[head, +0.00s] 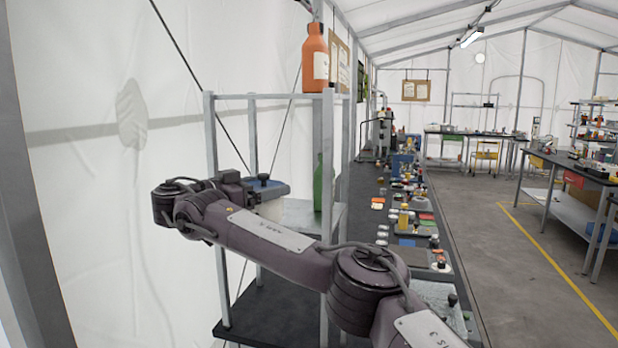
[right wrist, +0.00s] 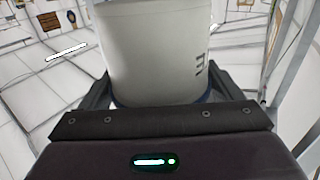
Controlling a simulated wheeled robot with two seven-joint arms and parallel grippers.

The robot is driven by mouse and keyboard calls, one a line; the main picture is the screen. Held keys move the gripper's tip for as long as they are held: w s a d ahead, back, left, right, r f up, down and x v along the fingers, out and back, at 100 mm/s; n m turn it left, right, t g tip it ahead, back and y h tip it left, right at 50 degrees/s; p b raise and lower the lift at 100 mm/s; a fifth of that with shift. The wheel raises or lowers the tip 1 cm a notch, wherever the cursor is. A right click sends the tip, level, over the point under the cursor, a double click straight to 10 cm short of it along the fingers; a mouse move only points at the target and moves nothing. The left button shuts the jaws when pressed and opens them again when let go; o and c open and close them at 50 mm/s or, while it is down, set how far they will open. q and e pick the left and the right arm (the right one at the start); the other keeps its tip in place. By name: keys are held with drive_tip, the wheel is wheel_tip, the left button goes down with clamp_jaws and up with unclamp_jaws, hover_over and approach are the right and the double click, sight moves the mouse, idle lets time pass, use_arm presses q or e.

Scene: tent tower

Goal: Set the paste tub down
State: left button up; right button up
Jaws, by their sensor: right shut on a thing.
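The paste tub is a pale, round tub with a blue lid (head: 265,187). In the head view it is level with the middle shelf (head: 298,214) of a grey metal rack, and my right forearm hides its lower part. In the right wrist view its pale side (right wrist: 150,50) fills the middle, with dark print at the right. My right gripper (right wrist: 158,92) is shut on it, one finger on each side. I cannot tell whether the tub touches the shelf. My left gripper is not in view.
An orange bottle (head: 315,60) stands on the rack's top shelf. A green bottle (head: 323,183) stands to the right of the tub, behind a post. Grey rack posts (head: 211,150) stand close around my arm. A dark bench (head: 362,195) with many small items runs back.

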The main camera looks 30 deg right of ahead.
drive_tip(key=d+f+p, duration=0.1)
drive_tip(key=d+p, duration=0.1)
drive_tip(key=d, duration=0.2)
drive_tip(key=w+d+f+p, duration=0.1)
drive_tip(key=d+p, duration=0.1)
drive_tip(key=d, duration=0.2)
drive_tip(key=d+f+p, duration=0.1)
drive_tip(key=d+p, duration=0.1)
drive_tip(key=d, duration=0.2)
drive_tip(key=shift+w+d+p, duration=0.2)
drive_tip(key=shift+d+p, duration=0.1)
drive_tip(key=shift+p, duration=0.1)
drive_tip(key=shift+f, duration=0.3)
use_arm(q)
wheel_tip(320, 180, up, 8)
use_arm(e)
drive_tip(key=shift+a, duration=0.15)
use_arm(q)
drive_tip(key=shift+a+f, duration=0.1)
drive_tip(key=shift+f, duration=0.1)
use_arm(e)
drive_tip(key=o, duration=0.9)
